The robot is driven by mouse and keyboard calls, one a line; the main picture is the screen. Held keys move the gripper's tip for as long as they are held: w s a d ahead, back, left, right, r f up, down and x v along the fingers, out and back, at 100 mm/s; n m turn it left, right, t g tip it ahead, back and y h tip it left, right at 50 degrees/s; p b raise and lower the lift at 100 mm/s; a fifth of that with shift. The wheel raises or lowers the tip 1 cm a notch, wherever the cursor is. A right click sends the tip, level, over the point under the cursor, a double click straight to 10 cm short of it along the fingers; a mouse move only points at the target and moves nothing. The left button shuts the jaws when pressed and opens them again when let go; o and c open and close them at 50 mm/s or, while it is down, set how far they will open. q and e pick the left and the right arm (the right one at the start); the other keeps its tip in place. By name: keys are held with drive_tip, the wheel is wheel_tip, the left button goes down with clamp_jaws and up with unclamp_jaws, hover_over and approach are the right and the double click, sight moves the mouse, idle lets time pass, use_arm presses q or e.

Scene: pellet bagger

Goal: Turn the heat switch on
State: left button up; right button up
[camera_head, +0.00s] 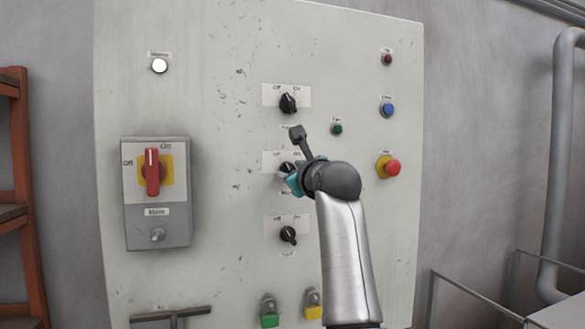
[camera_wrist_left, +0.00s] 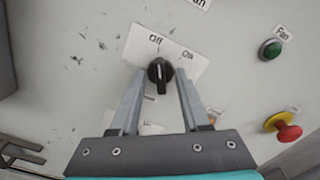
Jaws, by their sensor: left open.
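Three black rotary switches with Off and On plates stand in a column on the pale cabinet. My left gripper (camera_head: 287,172) is at the middle switch (camera_head: 285,167), partly covering it in the head view. In the left wrist view, the open fingers of my left gripper (camera_wrist_left: 159,80) are on either side of a black knob (camera_wrist_left: 159,70), with a gap showing by each finger. The upper switch (camera_head: 288,103) and lower switch (camera_head: 288,235) are uncovered. The small name labels are too blurred to tell which is heat. My right gripper is not in view.
A red main switch (camera_head: 152,172) sits on a grey box at left. A green button (camera_head: 336,129), a blue button (camera_head: 387,110) and a red emergency button (camera_head: 391,168) are to the right. Green (camera_head: 270,320) and yellow (camera_head: 313,312) padlocks hang below.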

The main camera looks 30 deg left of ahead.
use_arm(q)
clamp_jaws()
idle(0.3)
idle(0.3)
